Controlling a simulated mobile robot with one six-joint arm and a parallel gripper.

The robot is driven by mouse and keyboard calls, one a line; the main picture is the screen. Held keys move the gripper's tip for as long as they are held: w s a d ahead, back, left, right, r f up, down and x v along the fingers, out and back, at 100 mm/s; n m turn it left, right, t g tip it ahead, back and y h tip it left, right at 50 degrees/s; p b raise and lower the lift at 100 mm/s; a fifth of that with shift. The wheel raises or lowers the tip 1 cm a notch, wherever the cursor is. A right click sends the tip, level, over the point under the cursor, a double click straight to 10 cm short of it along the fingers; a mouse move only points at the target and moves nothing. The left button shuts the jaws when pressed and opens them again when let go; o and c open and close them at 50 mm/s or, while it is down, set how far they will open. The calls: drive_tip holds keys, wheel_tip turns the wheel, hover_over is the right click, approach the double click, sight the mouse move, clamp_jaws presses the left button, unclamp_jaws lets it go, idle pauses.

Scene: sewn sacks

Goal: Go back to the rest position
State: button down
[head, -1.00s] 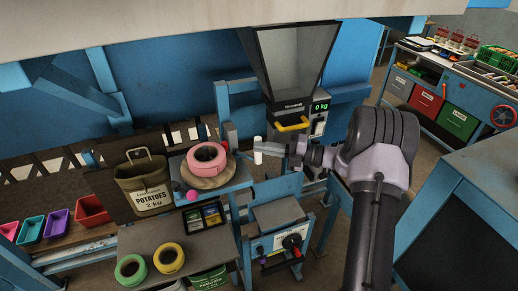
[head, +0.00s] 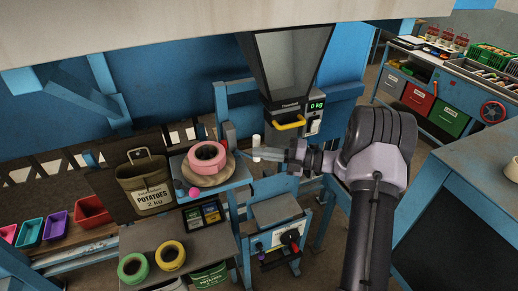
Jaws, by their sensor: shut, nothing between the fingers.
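My gripper (head: 268,155) is at the end of my arm, right of the pink tape roll and just in front of the hopper machine. Its jaws are shut and hold nothing. It points left and hangs clear in the air. A small white cylinder (head: 256,141) shows right behind the fingertips; I cannot tell whether they touch it.
A pink roll (head: 208,150) lies on a round board. A potato sack (head: 146,183) stands left of it. A hopper (head: 292,62) with a yellow handle (head: 290,126) stands behind. Green (head: 132,267) and yellow (head: 171,255) rolls lie on a lower shelf. A blue-framed bench (head: 480,185) stands right.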

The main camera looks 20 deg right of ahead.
drive_tip(key=s+d+b, duration=0.1)
drive_tip(key=s+d, duration=0.1)
drive_tip(key=d, duration=0.7)
drive_tip(key=s+a+f+n+g+h+b, duration=0.4)
drive_tip(key=s+a+n+b, duration=0.45)
drive_tip(key=a+n, duration=0.3)
drive_tip(key=s+a+f+n+g+h+b, duration=0.35)
drive_tip(key=s+a+n+b, duration=0.5)
drive_tip(key=a+n, duration=0.3)
drive_tip(key=s+f+n+t+h+b, duration=0.3)
drive_tip(key=s+f+n+b, duration=0.6)
drive_tip(key=n, duration=0.6)
drive_tip(key=shift+s+f+h+b, duration=0.2)
drive_tip(key=shift+s+h+b, duration=0.15)
drive_tip(key=shift+s+h, duration=0.85)
